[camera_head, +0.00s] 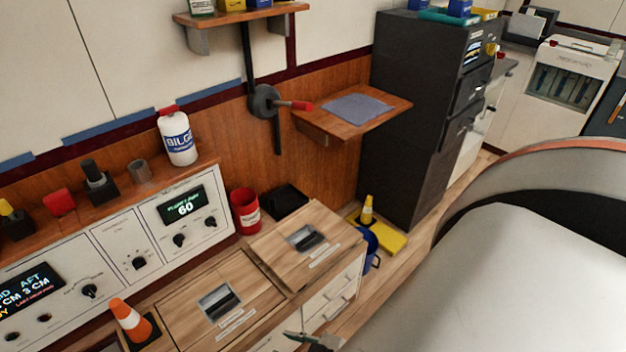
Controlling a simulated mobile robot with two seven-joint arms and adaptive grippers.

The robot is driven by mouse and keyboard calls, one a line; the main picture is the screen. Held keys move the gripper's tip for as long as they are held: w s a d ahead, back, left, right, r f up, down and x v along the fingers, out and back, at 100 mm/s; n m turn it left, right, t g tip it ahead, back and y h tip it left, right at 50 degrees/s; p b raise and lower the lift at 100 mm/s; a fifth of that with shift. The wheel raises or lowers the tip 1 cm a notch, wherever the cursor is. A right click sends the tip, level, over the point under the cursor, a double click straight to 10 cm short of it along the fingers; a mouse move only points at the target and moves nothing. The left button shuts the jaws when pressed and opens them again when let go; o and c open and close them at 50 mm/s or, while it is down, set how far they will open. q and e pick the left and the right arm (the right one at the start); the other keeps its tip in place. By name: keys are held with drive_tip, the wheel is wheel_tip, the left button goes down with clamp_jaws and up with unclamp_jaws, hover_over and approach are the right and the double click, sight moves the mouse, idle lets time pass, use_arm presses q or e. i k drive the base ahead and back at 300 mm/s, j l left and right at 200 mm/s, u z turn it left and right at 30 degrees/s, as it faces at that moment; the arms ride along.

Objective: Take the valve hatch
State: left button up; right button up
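Two wooden hatch panels with recessed dark handles and small pale labels lie in the low counter. One hatch (268,247) is at the middle. The other hatch (180,312) is nearer, to its left. Their labels are too small to read, so I cannot tell which is the valve hatch. Both look flat in place. A small grey-green tip (312,341), probably of my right gripper, pokes in at the bottom edge by the drawer fronts; its opening is cut off. My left gripper is not in view.
A traffic cone (131,321) stands left of the nearer hatch. A red can (245,211) and a black bin (284,200) stand behind the hatches. A red-handled lever (268,102) is on the wall. My large white arm link fills the lower right.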

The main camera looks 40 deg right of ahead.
sight(299, 248)
drive_tip(key=i+l, duration=0.1)
drive_tip(key=l, duration=0.35)
drive_tip(key=i+l, duration=0.1)
drive_tip(key=l, duration=0.3)
drive_tip(key=i+l, duration=0.1)
drive_tip(key=l, duration=0.35)
drive_tip(key=i+l, duration=0.1)
drive_tip(key=l, duration=0.3)
drive_tip(key=i+l, duration=0.1)
drive_tip(key=l, duration=0.35)
